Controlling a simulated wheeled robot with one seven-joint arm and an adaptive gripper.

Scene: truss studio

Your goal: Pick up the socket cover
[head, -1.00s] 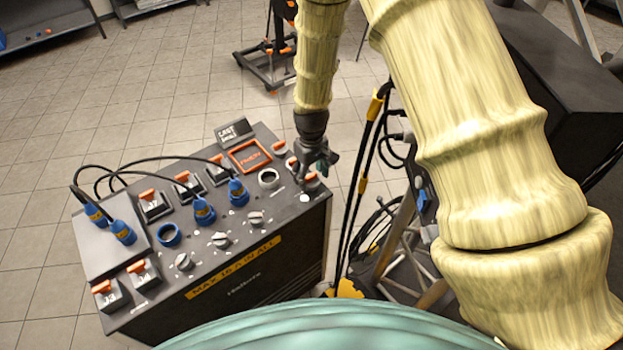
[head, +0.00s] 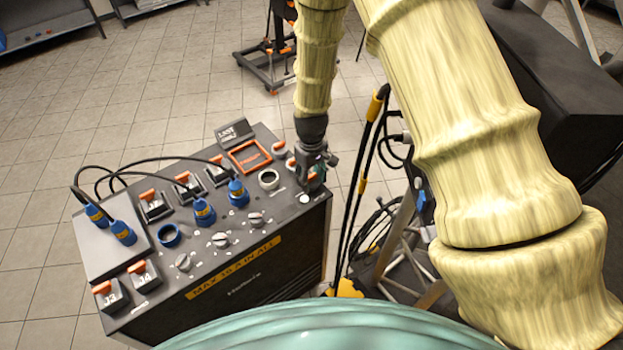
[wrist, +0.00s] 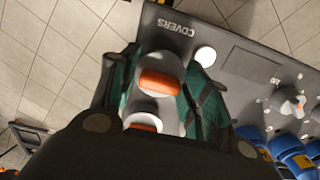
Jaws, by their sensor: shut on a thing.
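The socket cover (wrist: 163,68), a grey rounded piece with an orange bar, sits between the green-lined fingers of my gripper (wrist: 158,85) in the wrist view. The fingers are shut on it from both sides. A second orange-and-grey piece (wrist: 143,121) shows just below it, partly hidden by the gripper body. In the head view my gripper (head: 309,172) points down at the right end of the panel top, and it largely hides the cover there. I cannot tell whether the cover touches the panel.
The dark panel box (head: 290,228) carries switches, knobs, blue plugs (head: 237,193) with black cables, and an orange-framed square (head: 250,157). A white disc (wrist: 205,56) lies by the word COVERS. Cables and a stand (head: 408,255) are close on the right. Tiled floor is open at left.

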